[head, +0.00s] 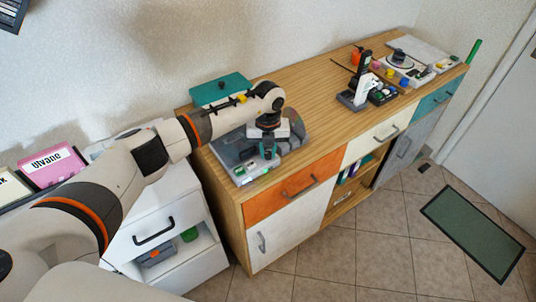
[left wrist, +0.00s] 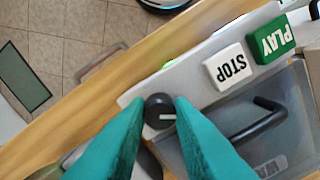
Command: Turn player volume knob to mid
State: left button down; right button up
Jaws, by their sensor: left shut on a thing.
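The player (head: 232,156) is a grey box with a clear lid at the left end of the wooden cabinet top. In the left wrist view its front strip (left wrist: 196,90) carries a white STOP button (left wrist: 228,66), a green PLAY button (left wrist: 270,40) and the dark round volume knob (left wrist: 158,108). A short white mark on the knob points right in that view. My left gripper (head: 268,152) is over the player. Its teal fingers (left wrist: 158,118) are shut on the knob, one on each side. The knob is hidden in the head view. My right gripper is not in view.
A teal box (head: 221,88) stands behind the player, near the wall. A black and white device (head: 361,85) and another player (head: 403,68) stand farther right on the cabinet (head: 325,130). The top between is clear. A white drawer unit (head: 160,225) is at the left.

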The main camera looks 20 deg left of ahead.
pick_arm(q)
jog(key=m+b, duration=0.5)
jog(key=m, duration=0.1)
jog(key=shift+f, duration=0.15)
jog(key=m+b, duration=0.2)
jog(key=m, duration=0.1)
jog(key=shift+r+m+b, duration=0.2)
jog(key=shift+m+b, duration=0.5)
jog(key=shift+m, duration=0.3)
jog(key=c, duration=1.3)
grip_release()
jog(key=shift+o, duration=0.2)
